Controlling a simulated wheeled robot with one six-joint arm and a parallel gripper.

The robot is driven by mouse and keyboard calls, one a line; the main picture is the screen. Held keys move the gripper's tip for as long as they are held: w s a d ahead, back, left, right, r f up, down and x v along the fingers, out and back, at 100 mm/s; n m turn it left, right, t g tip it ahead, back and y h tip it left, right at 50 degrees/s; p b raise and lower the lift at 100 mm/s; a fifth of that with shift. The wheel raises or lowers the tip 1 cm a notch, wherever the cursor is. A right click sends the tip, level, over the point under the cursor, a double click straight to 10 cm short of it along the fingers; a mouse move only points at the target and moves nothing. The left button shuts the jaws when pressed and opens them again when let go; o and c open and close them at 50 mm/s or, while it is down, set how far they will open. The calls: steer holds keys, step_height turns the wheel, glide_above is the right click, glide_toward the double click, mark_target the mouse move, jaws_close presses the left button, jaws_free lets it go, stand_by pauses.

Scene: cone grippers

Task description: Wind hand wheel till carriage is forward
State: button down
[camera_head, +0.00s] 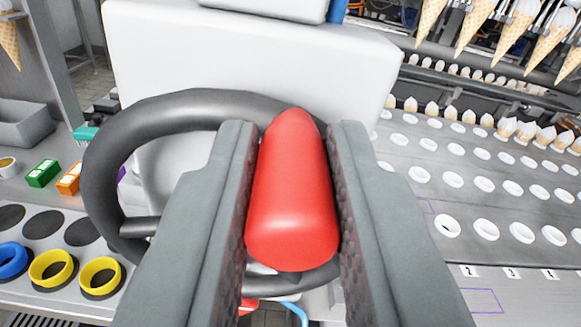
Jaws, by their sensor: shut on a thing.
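The hand wheel (101,175) has a thick dark grey rim and stands in front of a white housing (160,60). Its red handle (292,195) is a rounded, tapering knob near the right side of the rim. My gripper (293,190) has its two grey fingers closed on either side of the red handle. The fingers hide part of the wheel's rim and its middle. I cannot tell which part in view is the carriage, or how far forward it is.
At right is a grey plate (400,172) with rows of white-rimmed holes. Cones (512,25) hang above it at upper right. At left are blue and yellow rings (52,270), dark round holes, and small green (43,173) and orange blocks (70,180).

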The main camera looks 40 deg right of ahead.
steer(key=shift+s+d+f+m, duration=0.2)
steer(key=shift+s+d+m, duration=0.15)
steer(key=shift+m, duration=0.45)
steer(key=c, duration=1.3)
jaws_free()
steer(key=v, duration=1.7)
steer(key=shift+s, duration=0.15)
